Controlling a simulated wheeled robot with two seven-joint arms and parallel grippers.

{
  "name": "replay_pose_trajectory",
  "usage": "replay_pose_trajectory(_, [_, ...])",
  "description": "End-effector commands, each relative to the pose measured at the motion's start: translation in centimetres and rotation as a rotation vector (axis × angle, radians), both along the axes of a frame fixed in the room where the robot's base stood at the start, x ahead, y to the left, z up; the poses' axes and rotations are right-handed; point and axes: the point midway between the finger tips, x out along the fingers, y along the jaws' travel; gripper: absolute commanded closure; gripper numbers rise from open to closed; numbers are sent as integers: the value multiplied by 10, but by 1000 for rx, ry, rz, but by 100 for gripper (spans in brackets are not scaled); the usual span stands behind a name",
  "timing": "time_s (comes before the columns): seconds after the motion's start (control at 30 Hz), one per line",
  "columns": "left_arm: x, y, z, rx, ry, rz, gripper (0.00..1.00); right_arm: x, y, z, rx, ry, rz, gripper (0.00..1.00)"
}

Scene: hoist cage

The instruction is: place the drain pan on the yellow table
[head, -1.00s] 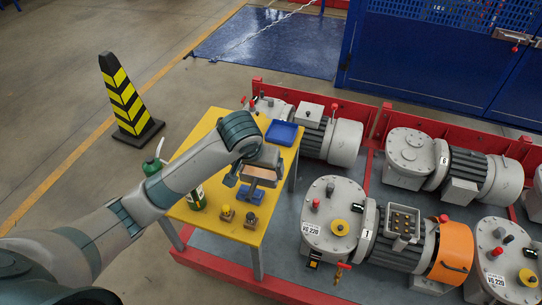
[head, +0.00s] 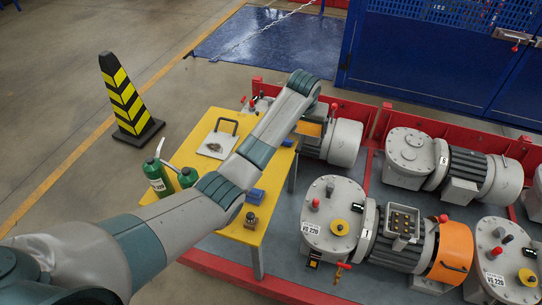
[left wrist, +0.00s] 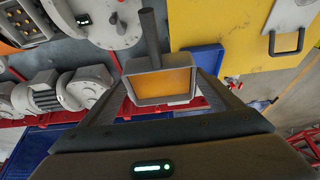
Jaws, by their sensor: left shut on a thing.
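The drain pan (left wrist: 165,82) is a grey-rimmed rectangular pan with an orange inside and a dark handle-like bar. My left gripper (left wrist: 160,76) is shut on it in the left wrist view. In the head view the pan's orange face (head: 310,128) shows just past the far right edge of the yellow table (head: 190,150), beside a grey motor. The forearm hides most of the left gripper there. The table also shows in the left wrist view (left wrist: 225,25). My right gripper is not in view.
A white plate with a dark handle (head: 216,147), green oil cans (head: 158,179) and a blue block (head: 255,196) are on the table. A blue tray (left wrist: 207,57) shows behind the pan. Pumps (head: 325,215) crowd the right; a striped cone (head: 124,95) stands left.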

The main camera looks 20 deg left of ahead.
Motion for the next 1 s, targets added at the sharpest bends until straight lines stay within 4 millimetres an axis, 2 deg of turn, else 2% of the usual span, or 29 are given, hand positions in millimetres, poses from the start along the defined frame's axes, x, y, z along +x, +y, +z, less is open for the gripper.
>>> replay_pose_trajectory(0.3, [0, 2, 0, 0, 0, 1, 41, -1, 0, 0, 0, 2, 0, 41])
replay_pose_trajectory(0.47, [-3, 13, -7, 0, 2, 3, 41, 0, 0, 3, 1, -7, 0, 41])
replay_pose_trajectory(0.67, [-12, 44, -25, 1, 2, 5, 41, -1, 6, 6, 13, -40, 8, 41])
replay_pose_trajectory(1.0, [-27, 101, -61, 0, 1, 4, 41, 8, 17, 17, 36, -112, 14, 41])
